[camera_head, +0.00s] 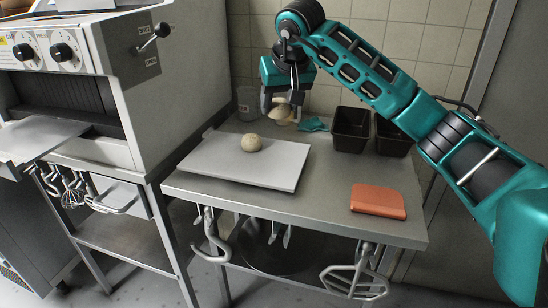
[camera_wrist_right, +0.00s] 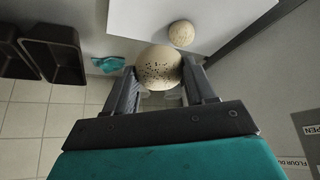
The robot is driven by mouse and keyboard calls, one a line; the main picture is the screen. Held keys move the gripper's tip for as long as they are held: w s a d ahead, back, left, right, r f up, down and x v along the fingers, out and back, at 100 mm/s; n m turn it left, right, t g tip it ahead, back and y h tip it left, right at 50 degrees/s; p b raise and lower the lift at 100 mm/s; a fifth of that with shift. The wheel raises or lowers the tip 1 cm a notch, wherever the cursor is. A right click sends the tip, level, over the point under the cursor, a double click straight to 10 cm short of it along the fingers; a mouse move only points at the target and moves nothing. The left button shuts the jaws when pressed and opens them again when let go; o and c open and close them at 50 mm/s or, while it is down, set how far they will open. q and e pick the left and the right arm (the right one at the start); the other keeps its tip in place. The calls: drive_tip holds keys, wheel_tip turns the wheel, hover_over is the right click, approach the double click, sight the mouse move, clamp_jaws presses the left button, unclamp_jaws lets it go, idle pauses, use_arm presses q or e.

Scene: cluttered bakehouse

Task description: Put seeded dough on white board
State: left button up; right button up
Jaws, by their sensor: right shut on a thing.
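My right gripper (camera_head: 283,98) is shut on the seeded dough (camera_head: 284,113), a pale ball held behind the white board's far edge. In the right wrist view the seeded dough (camera_wrist_right: 158,66) shows dark specks and sits between the two fingers (camera_wrist_right: 163,88). The white board (camera_head: 222,164) lies flat on the steel table and also shows in the wrist view (camera_wrist_right: 136,20). A plain dough ball (camera_head: 251,142) rests on the board towards its far side; the wrist view shows it too (camera_wrist_right: 182,33). My left gripper is not in view.
A teal cloth (camera_head: 314,125) and two dark tins (camera_head: 351,130) (camera_head: 392,138) stand right of the held dough. An orange-brown block (camera_head: 378,201) lies at the table's (camera_head: 320,212) front right. A grey container (camera_head: 248,103) stands at the back left. The board's front part is bare.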

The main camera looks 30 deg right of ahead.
wheel_tip(320, 180, down, 8)
drive_tip(key=shift+f+b, duration=0.1)
drive_tip(key=shift+b, duration=0.45)
drive_tip(key=shift+f, duration=0.55)
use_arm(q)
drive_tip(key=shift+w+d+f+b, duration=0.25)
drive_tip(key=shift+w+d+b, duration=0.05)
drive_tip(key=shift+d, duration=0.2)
use_arm(e)
drive_tip(key=shift+f, duration=1.75)
drive_tip(key=shift+f, duration=0.2)
drive_tip(key=o, duration=0.8)
drive_tip(key=shift+r, duration=0.1)
